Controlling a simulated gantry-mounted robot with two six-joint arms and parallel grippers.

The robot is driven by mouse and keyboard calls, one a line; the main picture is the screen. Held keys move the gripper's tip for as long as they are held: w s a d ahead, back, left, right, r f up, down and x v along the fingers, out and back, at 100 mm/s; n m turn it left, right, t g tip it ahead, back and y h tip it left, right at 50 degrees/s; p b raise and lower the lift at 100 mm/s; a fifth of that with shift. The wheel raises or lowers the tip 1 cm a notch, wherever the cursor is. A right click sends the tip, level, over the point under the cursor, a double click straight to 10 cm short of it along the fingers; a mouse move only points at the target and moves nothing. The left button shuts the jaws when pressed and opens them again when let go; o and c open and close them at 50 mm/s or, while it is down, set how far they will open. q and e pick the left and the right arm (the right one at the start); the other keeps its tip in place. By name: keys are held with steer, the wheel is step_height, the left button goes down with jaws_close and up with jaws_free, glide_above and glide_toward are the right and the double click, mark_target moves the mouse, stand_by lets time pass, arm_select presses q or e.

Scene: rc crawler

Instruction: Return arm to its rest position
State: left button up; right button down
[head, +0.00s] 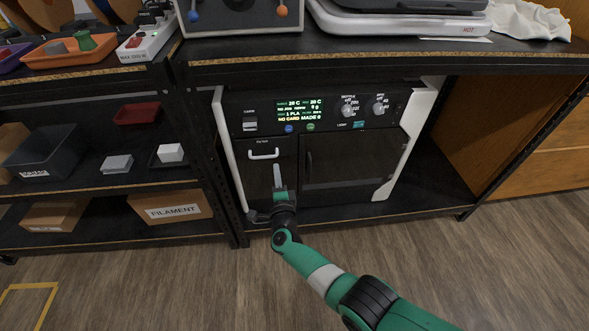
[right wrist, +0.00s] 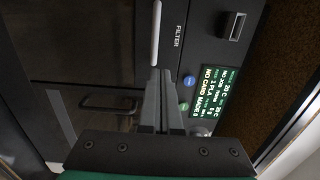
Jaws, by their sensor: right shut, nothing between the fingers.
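My right gripper (head: 277,168) is in front of the lower left part of a black and white machine (head: 350,150) under the bench. Its fingers are together with nothing between them. In the right wrist view the shut fingers (right wrist: 160,74) point at the machine's front, close to a white handle (right wrist: 155,35) beside the word FILTER. The white handle (head: 263,154) shows just above the fingertips in the head view. I cannot tell whether the fingers touch the front. My left gripper is not in view.
The machine's lit display (head: 300,112) and knobs (head: 349,107) are above the gripper. A dark door (head: 340,160) is to its right. A shelf rack (head: 100,190) with bins and a filament box stands at the left. The wooden floor (head: 170,285) in front is clear.

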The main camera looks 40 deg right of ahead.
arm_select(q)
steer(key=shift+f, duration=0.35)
arm_select(e)
steer(key=shift+w+a+f, duration=0.1)
steer(key=shift+w+a, duration=0.05)
steer(key=shift+a, duration=0.55)
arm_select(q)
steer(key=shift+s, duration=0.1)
